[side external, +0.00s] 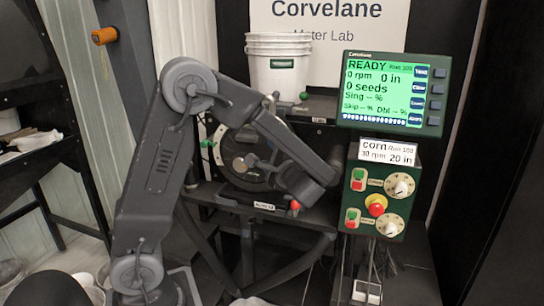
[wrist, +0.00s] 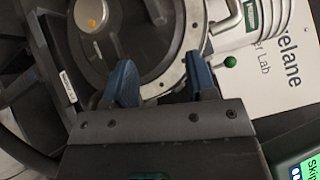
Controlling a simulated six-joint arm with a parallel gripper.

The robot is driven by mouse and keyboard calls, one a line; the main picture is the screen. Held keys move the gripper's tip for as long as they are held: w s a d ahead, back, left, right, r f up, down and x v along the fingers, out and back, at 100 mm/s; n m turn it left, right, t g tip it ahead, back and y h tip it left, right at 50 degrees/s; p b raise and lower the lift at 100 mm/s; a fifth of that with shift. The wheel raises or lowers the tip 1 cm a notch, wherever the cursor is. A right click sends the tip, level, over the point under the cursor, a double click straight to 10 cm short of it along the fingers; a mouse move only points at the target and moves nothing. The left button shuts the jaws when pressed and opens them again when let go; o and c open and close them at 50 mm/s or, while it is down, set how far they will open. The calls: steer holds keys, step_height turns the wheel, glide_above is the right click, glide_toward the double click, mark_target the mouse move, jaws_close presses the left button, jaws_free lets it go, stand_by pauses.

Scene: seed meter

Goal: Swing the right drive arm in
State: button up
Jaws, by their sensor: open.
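The seed meter, with a round dark disc and pale ring (side external: 218,150), stands behind my arm in the side view. The wrist view shows its pale rim (wrist: 165,82) and a grey hub with an orange centre (wrist: 92,14). My gripper (wrist: 160,78) is open, its two blue fingers apart, with the rim showing between and beyond them. Nothing is seen held. I cannot tell whether the fingers touch the meter. I cannot single out the right drive arm; my own arm covers much of the meter's right side. A red knob (side external: 295,205) shows below my wrist.
A green ball knob (wrist: 231,62) sits right of the fingers in the wrist view. A white bucket (side external: 278,68) stands above the meter. The monitor (side external: 388,95) reads READY, 0 rpm. The green control box (side external: 385,200) with buttons and dials stands close right of my wrist.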

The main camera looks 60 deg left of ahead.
jaws_close()
stand_by(0.6)
steer(key=c, duration=1.1)
jaws_free()
jaws_free()
steer(key=shift+f, duration=0.1)
steer(key=d+r, duration=0.3)
steer(key=d, duration=1.2)
steer(key=shift+s+d+r, duration=0.2)
steer(key=shift+s+d, duration=0.05)
steer(key=shift+s, duration=0.15)
stand_by(0.5)
